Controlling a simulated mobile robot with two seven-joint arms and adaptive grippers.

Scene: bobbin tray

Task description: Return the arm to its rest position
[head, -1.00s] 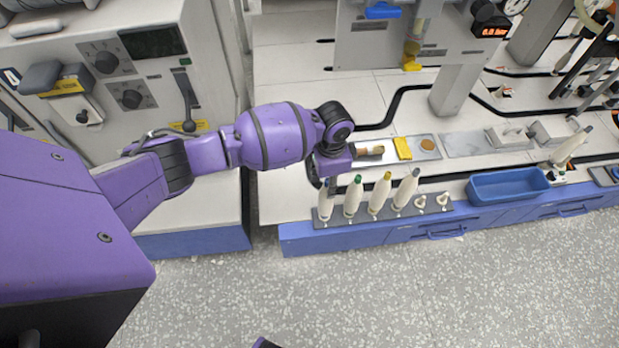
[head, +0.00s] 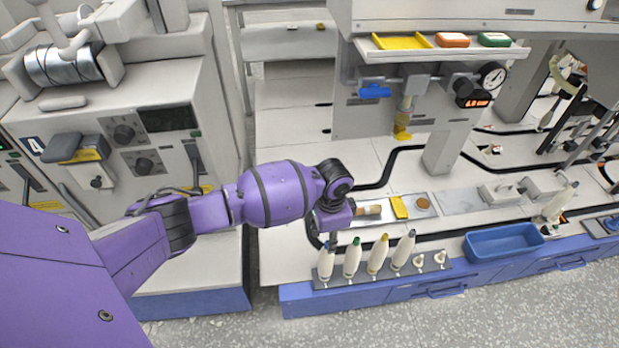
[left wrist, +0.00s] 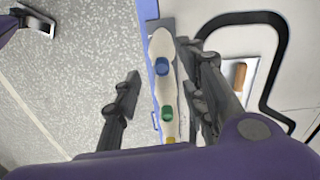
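In the head view my left arm reaches in from the left. Its gripper (head: 331,236) points down over the leftmost white bobbin (head: 326,264) of a row, hiding its top. In the left wrist view the two fingers of the gripper (left wrist: 158,68) are apart, with the blue-topped bobbin (left wrist: 162,67) in the gap. I cannot tell whether they touch it. Beside it stand a green-topped bobbin (head: 352,260), a yellow-topped bobbin (head: 378,256) and a grey-topped bobbin (head: 403,250). My right gripper does not show clearly in either view.
The bobbins stand upright on a dark rail (head: 340,281) at the bench's front edge, with two empty pegs to their right. A blue tray (head: 503,243) lies further right. A yellow block (head: 399,207) lies behind. A grey machine (head: 110,130) stands left. A shelf (head: 450,52) hangs above.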

